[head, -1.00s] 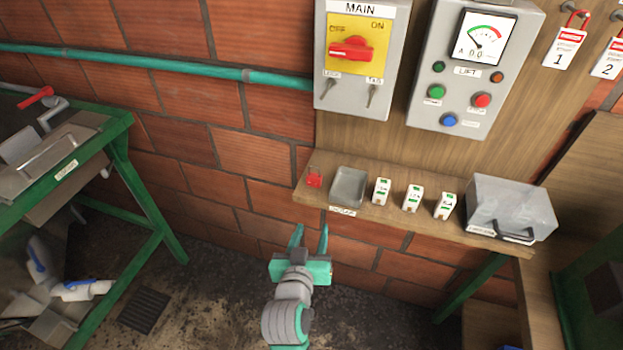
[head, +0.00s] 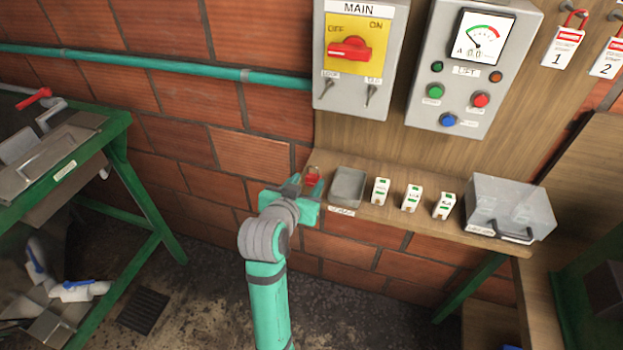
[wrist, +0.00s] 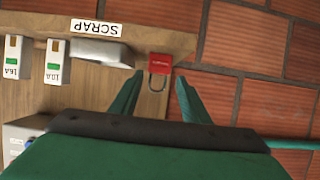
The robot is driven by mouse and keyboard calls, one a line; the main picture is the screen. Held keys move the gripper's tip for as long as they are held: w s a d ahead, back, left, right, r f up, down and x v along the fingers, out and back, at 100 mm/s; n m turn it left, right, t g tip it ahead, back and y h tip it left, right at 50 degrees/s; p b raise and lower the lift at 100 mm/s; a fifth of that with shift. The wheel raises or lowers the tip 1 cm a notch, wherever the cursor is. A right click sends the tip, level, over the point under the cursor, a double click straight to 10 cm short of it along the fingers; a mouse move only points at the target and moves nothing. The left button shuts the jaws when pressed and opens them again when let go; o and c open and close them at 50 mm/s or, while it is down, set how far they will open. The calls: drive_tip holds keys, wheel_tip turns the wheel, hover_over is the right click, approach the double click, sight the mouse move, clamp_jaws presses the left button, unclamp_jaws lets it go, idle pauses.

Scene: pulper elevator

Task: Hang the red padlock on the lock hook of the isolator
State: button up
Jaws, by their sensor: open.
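The red padlock (head: 312,178) lies at the left end of the wooden shelf, with its shackle visible. In the wrist view the padlock (wrist: 160,65) lies just beyond and between the fingertips, its shackle toward my gripper. My gripper (head: 303,180) is open and close to the padlock; the wrist view shows its two green fingers (wrist: 155,85) apart with nothing held. The isolator (head: 354,60) is the grey MAIN box with a yellow plate and red handle.
The LIFT panel (head: 474,65) hangs right of the isolator. A green bench (head: 130,165) stands left. Open floor lies between.

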sight(312, 178)
drive_tip(key=shift+w+f, duration=0.2)
drive_tip(key=shift+w, duration=0.2)
drive_tip(key=x, duration=0.5)
drive_tip(key=shift+s+d, duration=0.1)
drive_tip(key=shift+d, duration=0.15)
drive_tip(key=shift+s, duration=0.1)
drive_tip(key=shift+c, duration=0.3)
drive_tip(key=shift+a, duration=0.1)
drive_tip(key=c, duration=0.8)
